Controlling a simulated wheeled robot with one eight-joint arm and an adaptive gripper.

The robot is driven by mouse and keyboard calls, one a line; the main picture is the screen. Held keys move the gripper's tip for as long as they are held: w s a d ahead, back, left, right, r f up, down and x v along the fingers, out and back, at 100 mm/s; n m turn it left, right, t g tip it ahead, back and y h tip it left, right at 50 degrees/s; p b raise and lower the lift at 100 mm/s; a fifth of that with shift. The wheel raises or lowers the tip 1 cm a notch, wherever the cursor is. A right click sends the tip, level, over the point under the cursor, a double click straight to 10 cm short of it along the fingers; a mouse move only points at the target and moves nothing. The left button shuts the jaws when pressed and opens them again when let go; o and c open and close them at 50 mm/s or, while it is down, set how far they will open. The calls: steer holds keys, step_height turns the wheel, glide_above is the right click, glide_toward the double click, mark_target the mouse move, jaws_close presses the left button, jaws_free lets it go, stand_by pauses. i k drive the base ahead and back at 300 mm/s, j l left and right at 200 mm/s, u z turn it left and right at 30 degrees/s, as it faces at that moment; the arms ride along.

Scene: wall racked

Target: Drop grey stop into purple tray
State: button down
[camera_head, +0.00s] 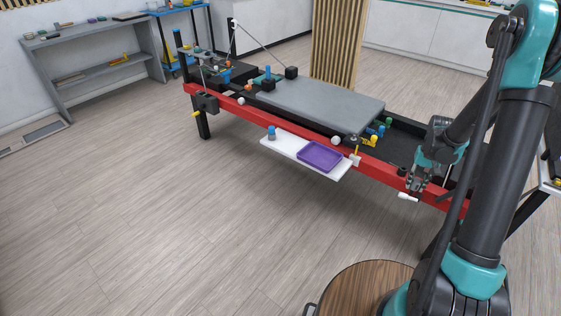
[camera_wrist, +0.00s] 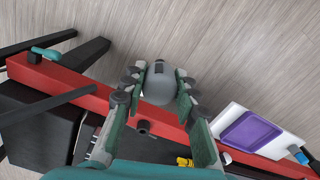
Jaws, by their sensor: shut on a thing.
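My gripper (camera_wrist: 157,92) is shut on the grey stop (camera_wrist: 158,83), a rounded grey piece with a dark slot, held between the fingertips in the wrist view. Beneath it is bare floor, just outside the red rail. In the head view my gripper (camera_head: 416,184) is at the right, beside the rail, with a pale short piece (camera_head: 408,197) at its tips. The purple tray (camera_head: 320,156) lies on a white shelf, left of my gripper in the head view. In the wrist view the purple tray (camera_wrist: 250,138) is at the lower right, apart from the stop.
The white shelf (camera_head: 290,150) juts from the red rail (camera_head: 385,176) and also bears a blue-topped piece (camera_head: 271,133). A white ball (camera_head: 336,140) and yellow and green pieces (camera_head: 377,136) sit near the rail. A wooden round top (camera_head: 362,285) stands in front; the left floor is clear.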

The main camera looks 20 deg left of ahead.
mark_target(323, 157)
steer(key=i+l+u, duration=0.2)
steer(key=u, duration=0.3)
steer(key=i+l+u, duration=0.15)
steer(key=l+u, duration=0.35)
steer(key=i+j+z, duration=0.35)
steer(key=i+j, duration=0.3)
steer(key=j, duration=0.1)
